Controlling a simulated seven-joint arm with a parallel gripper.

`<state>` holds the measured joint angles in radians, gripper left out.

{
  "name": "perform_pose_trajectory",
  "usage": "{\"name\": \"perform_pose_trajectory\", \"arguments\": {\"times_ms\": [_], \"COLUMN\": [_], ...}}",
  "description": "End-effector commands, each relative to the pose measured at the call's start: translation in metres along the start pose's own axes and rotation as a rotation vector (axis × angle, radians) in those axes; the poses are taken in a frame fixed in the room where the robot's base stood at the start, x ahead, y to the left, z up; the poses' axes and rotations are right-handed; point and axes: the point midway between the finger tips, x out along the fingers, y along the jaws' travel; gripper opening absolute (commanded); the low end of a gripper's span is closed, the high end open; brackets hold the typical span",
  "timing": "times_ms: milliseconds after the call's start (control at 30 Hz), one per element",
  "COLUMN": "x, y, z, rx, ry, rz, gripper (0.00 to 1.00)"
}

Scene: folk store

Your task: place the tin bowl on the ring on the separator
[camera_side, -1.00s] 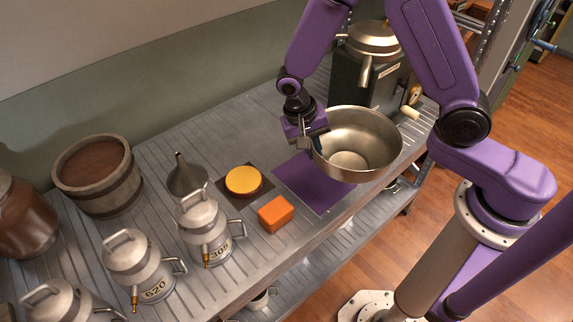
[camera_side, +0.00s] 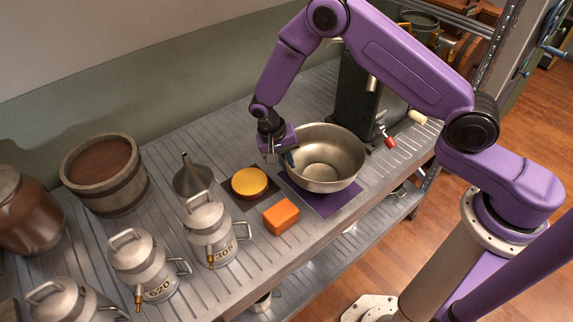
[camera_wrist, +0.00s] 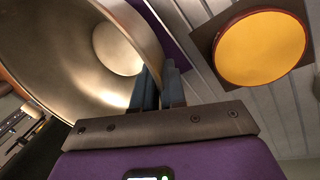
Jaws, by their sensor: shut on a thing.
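The tin bowl (camera_side: 335,140), wide and metallic, is upright over the purple mat (camera_side: 325,203). I cannot tell whether its base touches the mat. My gripper (camera_side: 279,157) is shut on the bowl's left rim. In the wrist view, the fingers (camera_wrist: 159,88) pinch the wall of the bowl (camera_wrist: 60,50). The dark green separator (camera_side: 355,95) stands behind and to the right of the bowl. My arm hides its top, and I cannot make out the ring.
A yellow round block (camera_side: 249,182) on a dark square and an orange block (camera_side: 281,216) lie left of the bowl. A funnel (camera_side: 192,178), metal cans (camera_side: 210,230) and a wooden tub (camera_side: 104,173) stand farther left. A cream handle (camera_side: 417,117) sticks out beside the separator.

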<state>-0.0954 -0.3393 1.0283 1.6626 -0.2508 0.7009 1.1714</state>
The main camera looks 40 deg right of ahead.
Motion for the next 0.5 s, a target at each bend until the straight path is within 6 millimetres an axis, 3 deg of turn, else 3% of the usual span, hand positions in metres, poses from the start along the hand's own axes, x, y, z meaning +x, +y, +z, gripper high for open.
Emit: {"name": "perform_pose_trajectory", "arguments": {"times_ms": [133,500], "x": [0.015,0.018], "y": [-0.004,-0.005], "z": [0.0,0.0], "rx": [-0.001,0.0], "ry": [-0.001,0.0], "rz": [0.001,0.0], "gripper": [0.0,0.0]}}
